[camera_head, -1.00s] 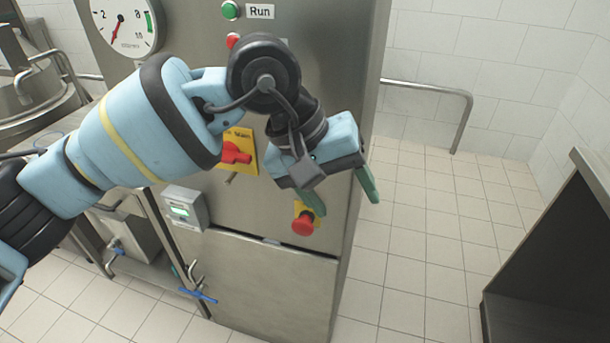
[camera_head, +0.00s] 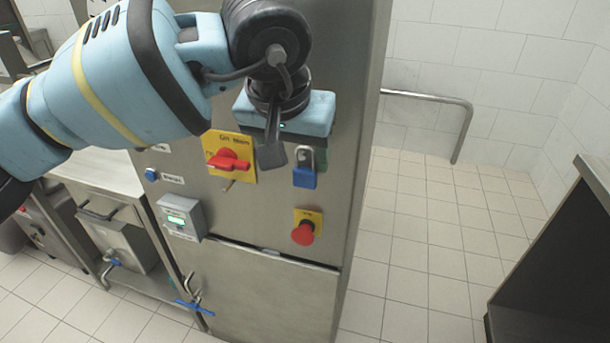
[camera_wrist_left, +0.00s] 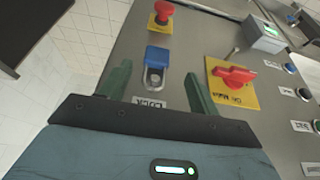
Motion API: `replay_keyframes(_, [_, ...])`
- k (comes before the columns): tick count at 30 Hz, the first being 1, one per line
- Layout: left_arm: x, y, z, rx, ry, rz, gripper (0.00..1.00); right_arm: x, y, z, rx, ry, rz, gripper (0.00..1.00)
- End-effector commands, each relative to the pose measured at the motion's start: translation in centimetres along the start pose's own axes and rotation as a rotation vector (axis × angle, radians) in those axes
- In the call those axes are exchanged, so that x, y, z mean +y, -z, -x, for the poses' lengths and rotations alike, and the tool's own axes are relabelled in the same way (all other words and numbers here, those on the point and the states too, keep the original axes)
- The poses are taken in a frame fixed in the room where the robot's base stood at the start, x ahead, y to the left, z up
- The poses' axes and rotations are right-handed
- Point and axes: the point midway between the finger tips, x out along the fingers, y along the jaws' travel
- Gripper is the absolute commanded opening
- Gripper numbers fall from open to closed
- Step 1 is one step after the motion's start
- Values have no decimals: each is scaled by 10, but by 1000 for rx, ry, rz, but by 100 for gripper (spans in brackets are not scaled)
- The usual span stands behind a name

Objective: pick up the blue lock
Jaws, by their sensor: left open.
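The blue lock (camera_head: 304,177) is a padlock with a blue body and a grey shackle. It hangs on the steel cabinet front, right of the red main switch and above the red emergency button. My left gripper (camera_head: 291,157) is in front of the cabinet just above and left of the lock. In the left wrist view the blue lock (camera_wrist_left: 157,57) shows between and beyond the two green fingers of my open left gripper (camera_wrist_left: 158,82). The fingers look apart from it. My right gripper is not in view.
The red main switch (camera_head: 229,160) on its yellow plate and the red emergency button (camera_head: 303,233) stick out close to the lock. A grey display box (camera_head: 181,216) is at lower left. The tiled floor (camera_head: 430,230) right of the cabinet is clear.

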Motion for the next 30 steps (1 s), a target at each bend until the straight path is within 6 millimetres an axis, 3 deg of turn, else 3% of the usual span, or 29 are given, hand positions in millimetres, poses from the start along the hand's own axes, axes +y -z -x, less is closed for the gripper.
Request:
replay_keyframes(5, [1, 0, -8, -1, 0, 0, 62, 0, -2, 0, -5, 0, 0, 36])
replay_keyframes(15, [4, 2, -50, -1, 0, 0, 62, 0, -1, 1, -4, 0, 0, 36])
replay_keyframes(22, [4, 2, -51, 0, 0, 0, 62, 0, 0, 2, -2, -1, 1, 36])
replay_keyframes(30, [4, 2, -51, 0, 0, 0, 26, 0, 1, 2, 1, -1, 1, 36])
